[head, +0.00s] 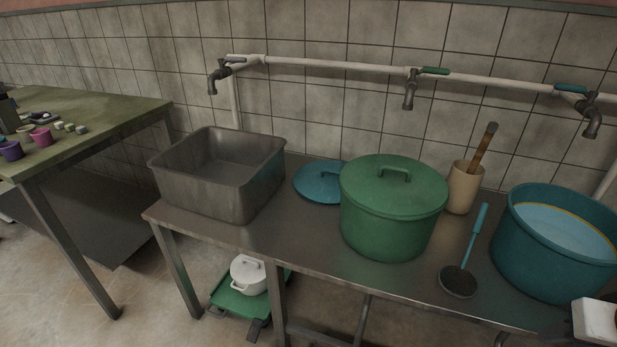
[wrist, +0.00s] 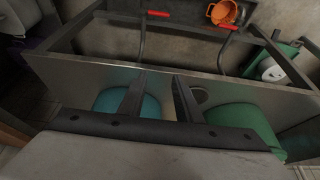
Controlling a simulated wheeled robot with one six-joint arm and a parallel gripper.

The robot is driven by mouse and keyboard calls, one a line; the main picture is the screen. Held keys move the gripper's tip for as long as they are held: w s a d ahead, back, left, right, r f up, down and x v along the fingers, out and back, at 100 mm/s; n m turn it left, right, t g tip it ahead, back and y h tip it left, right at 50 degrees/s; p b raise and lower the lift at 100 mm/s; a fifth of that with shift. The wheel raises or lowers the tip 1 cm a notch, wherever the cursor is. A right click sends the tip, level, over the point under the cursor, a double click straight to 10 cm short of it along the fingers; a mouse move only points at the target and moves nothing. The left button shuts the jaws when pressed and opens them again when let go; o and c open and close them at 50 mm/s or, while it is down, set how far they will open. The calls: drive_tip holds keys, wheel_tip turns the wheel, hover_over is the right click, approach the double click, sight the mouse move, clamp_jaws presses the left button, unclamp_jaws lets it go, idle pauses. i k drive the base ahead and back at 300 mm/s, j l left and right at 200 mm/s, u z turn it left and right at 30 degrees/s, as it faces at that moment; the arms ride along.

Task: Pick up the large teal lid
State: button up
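The large teal lid (head: 318,182) lies on the metal table, between the steel basin and the green pot. It has a small handle on top, and its right part is hidden behind the green pot (head: 385,225).
A steel basin (head: 215,178) stands left of the lid. A ladle (head: 460,278), a beige cup (head: 463,188) and the teal tub (head: 556,250) are on the right. Taps on a pipe (head: 330,65) run above the back. An orange pot (wrist: 222,12) sits lower down.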

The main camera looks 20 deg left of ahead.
sight(317, 180)
drive_tip(key=j, duration=1.25)
drive_tip(key=k+j, duration=0.1)
drive_tip(key=j, duration=1.15)
